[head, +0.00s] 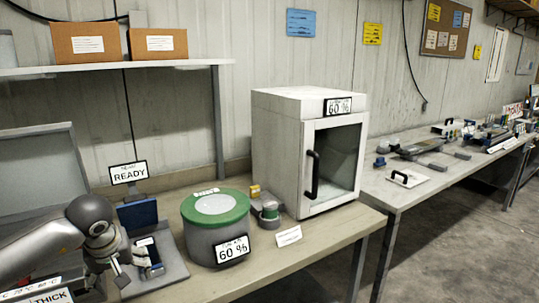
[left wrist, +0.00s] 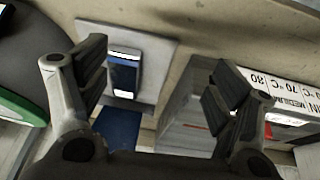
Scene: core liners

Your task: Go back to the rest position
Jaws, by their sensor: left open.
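My left gripper (head: 128,268) hangs over the left part of the near table in the head view, at the end of my grey arm. In the left wrist view its two fingers (left wrist: 160,85) stand wide apart with nothing between the tips. Below them, a small blue-and-white device (left wrist: 124,74) sits on a grey plate (left wrist: 160,50). In the head view the device (head: 149,254) is just beside the gripper, partly hidden by it; I cannot tell whether they touch. My right gripper is not in view.
A grey drum with a green lid (head: 214,202) stands right of the gripper. A white cabinet with a shut glass door (head: 290,150) stands further right. A sign reading READY (head: 129,172) rises behind. A grey open case (head: 40,165) is at left. A second table (head: 400,190) holds several tools.

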